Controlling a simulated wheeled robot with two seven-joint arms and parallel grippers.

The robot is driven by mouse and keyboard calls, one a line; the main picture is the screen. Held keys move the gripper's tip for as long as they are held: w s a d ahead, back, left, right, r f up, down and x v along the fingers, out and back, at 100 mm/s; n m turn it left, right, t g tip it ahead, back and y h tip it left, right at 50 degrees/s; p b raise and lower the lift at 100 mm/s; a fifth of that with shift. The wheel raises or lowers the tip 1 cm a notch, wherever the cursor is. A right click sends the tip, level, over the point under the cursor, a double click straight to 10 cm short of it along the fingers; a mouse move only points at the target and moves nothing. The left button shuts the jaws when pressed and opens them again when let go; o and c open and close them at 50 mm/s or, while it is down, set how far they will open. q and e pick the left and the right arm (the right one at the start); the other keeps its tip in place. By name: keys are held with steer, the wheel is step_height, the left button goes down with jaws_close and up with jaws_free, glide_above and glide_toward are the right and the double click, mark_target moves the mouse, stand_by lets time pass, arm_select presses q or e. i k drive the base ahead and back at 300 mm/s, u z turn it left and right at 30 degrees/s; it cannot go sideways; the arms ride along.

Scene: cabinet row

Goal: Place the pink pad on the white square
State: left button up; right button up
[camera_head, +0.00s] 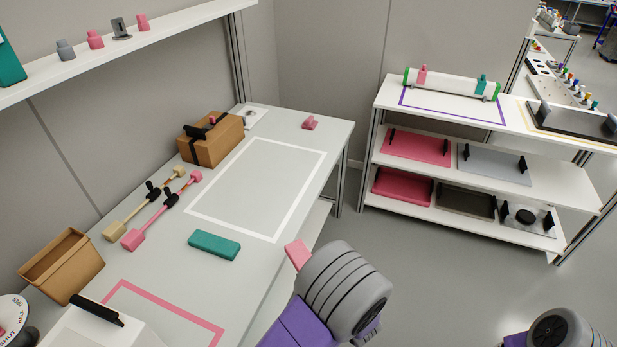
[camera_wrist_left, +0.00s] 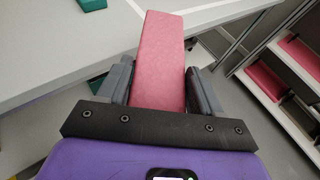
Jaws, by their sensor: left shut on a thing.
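The pink pad (camera_head: 297,255) shows in the head view just off the table's right edge, partly hidden by my left arm. In the left wrist view the pad (camera_wrist_left: 158,62) stands out between the two grey fingers of my left gripper (camera_wrist_left: 160,88), which is shut on it. The white square (camera_head: 300,197) is a white outlined rectangle on the grey table, beyond and left of the pad in the head view. Its inside is bare. My right gripper is not in view; only part of my right arm shows at bottom right.
A teal pad (camera_head: 214,245) lies just in front of the white outline. Two brush-like tools (camera_head: 160,208) and a cardboard box (camera_head: 212,140) are on its left. A pink outline (camera_head: 170,310) lies nearer. A small pink piece (camera_head: 310,122) sits at the far end. Shelves (camera_head: 480,190) stand right.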

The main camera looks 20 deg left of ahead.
mark_target(252, 194)
steer(key=z, duration=0.15)
steer(key=i, duration=1.85)
steer(key=u, duration=2.6)
